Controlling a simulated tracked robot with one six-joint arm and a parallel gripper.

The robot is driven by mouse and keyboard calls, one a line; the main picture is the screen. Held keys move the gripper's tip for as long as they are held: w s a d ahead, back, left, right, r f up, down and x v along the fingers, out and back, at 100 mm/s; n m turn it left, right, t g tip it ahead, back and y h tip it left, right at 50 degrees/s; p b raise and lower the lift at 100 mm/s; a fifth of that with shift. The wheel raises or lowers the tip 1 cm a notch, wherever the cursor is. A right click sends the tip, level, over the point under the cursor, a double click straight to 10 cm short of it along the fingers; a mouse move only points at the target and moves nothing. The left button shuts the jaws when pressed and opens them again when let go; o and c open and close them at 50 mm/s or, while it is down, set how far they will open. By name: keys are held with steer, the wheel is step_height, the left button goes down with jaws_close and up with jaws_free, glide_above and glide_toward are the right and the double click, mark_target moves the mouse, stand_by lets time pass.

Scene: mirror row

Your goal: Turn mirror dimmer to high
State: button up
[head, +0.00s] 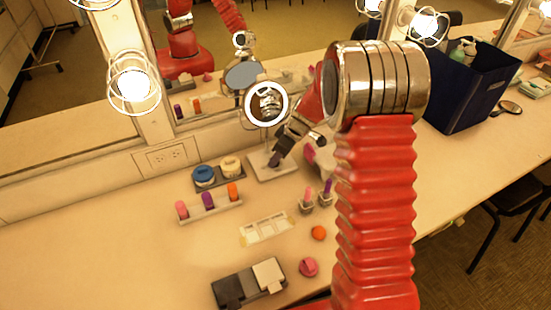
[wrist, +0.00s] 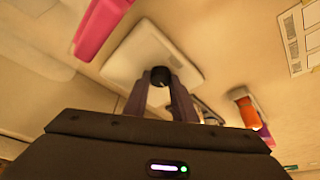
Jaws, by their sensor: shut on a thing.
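The round mirror (head: 267,103) with a bright white ring stands on a pale square base (head: 258,175) at the back of the counter. The base also shows in the wrist view (wrist: 128,58). A dark round dimmer knob (wrist: 160,75) sits on this base. My gripper (head: 275,160) reaches down to the base from the right. In the wrist view my gripper (wrist: 160,82) has its two fingers on either side of the knob, shut on it. In the head view the fingers hide the knob. I cannot read the knob's setting.
Two round jars (head: 204,174) and a rack of lipsticks (head: 208,202) stand left of the base. A pink item (head: 310,155) lies close on its right. A palette (head: 266,229) and a dark case (head: 249,284) lie nearer. A navy bin (head: 462,88) stands at right.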

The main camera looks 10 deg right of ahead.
steer(key=shift+w+n+g+y, duration=0.15)
steer(key=shift+n+g+y, duration=0.35)
steer(key=shift+n, duration=1.5)
steer(key=o, duration=1)
steer(key=shift+o, duration=0.2)
steer(key=shift+d, duration=0.1)
steer(key=v, duration=1.3)
steer(key=shift+w+r, duration=0.15)
steer(key=shift+r, duration=0.2)
